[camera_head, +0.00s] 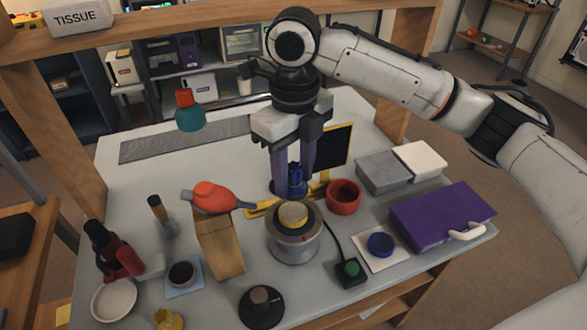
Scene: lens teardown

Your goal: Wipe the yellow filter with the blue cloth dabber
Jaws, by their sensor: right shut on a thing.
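My right gripper (292,168) points down over the middle of the table. Its purple fingers are shut on the blue cloth dabber (292,184), which is upright and partly hidden between them. The yellow filter (293,214) is a round disc lying on top of a grey round stand (293,246). The dabber is just behind and above the filter in the picture; I cannot tell whether they touch. My left gripper is not in view.
A red bowl (344,196) stands right of the stand, near a purple case (442,215) with a white handle. An orange blower bulb (213,197) rests on a wooden block (218,245) at left. A green button (351,268) is in front right. Several small items crowd the front left.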

